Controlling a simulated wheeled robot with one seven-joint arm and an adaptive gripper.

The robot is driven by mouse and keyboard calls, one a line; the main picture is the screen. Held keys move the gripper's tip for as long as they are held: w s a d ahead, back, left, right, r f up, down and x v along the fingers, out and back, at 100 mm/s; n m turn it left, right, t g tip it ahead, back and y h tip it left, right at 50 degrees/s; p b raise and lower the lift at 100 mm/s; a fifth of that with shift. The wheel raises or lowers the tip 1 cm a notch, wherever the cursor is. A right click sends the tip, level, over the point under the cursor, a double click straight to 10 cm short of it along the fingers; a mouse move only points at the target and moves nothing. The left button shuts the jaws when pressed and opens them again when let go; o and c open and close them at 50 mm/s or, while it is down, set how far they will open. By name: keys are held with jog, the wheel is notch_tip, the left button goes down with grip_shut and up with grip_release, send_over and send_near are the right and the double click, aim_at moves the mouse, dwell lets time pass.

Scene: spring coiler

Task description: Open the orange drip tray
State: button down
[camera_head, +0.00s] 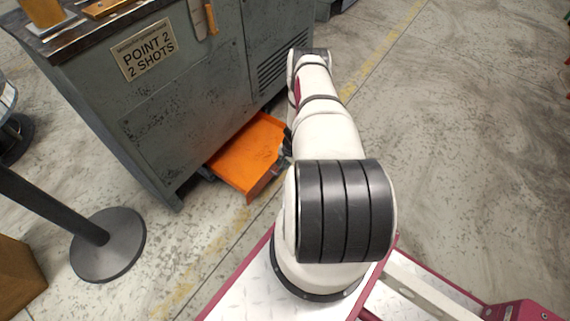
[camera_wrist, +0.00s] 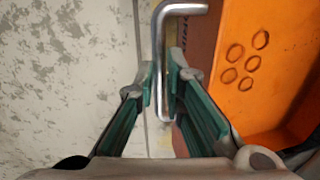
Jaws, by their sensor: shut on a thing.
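The orange drip tray (camera_head: 243,152) stands out from the bottom of the grey machine (camera_head: 190,115), over the floor. In the wrist view its orange inside (camera_wrist: 245,100), with several ring marks, fills the right side. Its bent silver handle (camera_wrist: 182,9) runs down between the green-padded fingers of my gripper (camera_wrist: 164,85). My gripper is shut on the handle. In the head view the gripper (camera_head: 281,162) is at the tray's right front corner, mostly hidden by my arm.
A black post with a round base (camera_head: 108,244) stands on the floor left of the tray. A brown box (camera_head: 18,278) is at the lower left. Concrete floor (camera_head: 460,130) is open on the right, with a yellow line along it.

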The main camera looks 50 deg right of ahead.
jog(key=c, duration=1.7)
grip_release()
jog(key=shift+o, duration=0.2)
notch_tip(320, 180, up, 12)
jog(key=s, duration=0.2)
jog(key=shift+s, duration=0.15)
jog(key=shift+f, duration=0.15)
